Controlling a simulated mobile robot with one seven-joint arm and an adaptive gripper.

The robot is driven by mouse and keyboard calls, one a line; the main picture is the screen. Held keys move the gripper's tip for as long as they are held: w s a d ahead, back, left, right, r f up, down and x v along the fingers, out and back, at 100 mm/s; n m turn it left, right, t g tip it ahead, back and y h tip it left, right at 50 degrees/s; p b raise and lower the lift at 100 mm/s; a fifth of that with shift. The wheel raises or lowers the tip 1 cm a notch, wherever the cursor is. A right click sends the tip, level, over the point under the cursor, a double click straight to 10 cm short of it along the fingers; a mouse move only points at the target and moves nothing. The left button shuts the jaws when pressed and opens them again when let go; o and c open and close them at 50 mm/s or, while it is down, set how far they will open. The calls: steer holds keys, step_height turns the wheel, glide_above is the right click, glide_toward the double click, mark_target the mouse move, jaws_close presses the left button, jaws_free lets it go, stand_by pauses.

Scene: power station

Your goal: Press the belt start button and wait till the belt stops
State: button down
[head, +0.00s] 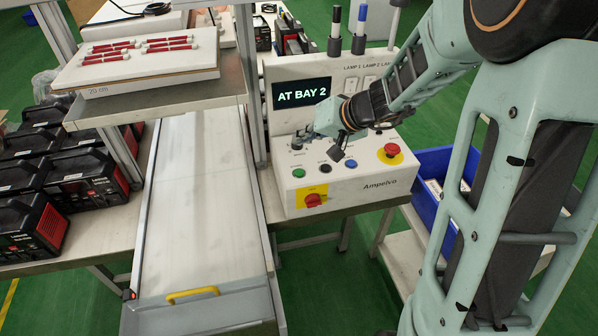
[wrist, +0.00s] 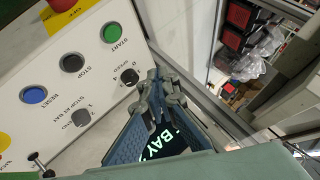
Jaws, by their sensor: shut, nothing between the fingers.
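The white control box (head: 345,185) stands beside the belt, and its screen (head: 301,93) reads "AT BAY 2". The green START button (head: 298,172) is at the left of the button row; it also shows in the wrist view (wrist: 112,32). The black STOP button (wrist: 72,62) and blue RESET button (wrist: 34,94) are beside it. My gripper (head: 307,134) is shut and empty above the panel's back left. In the wrist view its fingertips (wrist: 154,76) are near the speed knob (wrist: 130,77), apart from START. The belt (head: 200,205) is bare where visible; I cannot tell if it moves.
A red knob on yellow (head: 313,200) is on the box front, and a red mushroom button (head: 391,150) is at its right. A shelf (head: 150,105) with a board of red-and-white sticks spans the belt. Black-and-red units (head: 35,222) fill the left table. A blue crate (head: 432,165) is right.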

steer(key=b, duration=0.3)
glide_above(301, 173)
step_height(301, 173, down, 6)
steer(key=shift+d+f, duration=0.1)
steer(key=shift+f, duration=0.1)
steer(key=f+b, duration=0.1)
steer(key=b, duration=0.1)
steer(key=shift+f+b, duration=0.3)
steer(key=shift+f, duration=0.1)
steer(key=shift+f+b, duration=0.2)
steer(key=shift+b, duration=0.1)
stand_by(0.7)
steer(key=shift+f+b, duration=0.3)
steer(key=shift+b, duration=0.3)
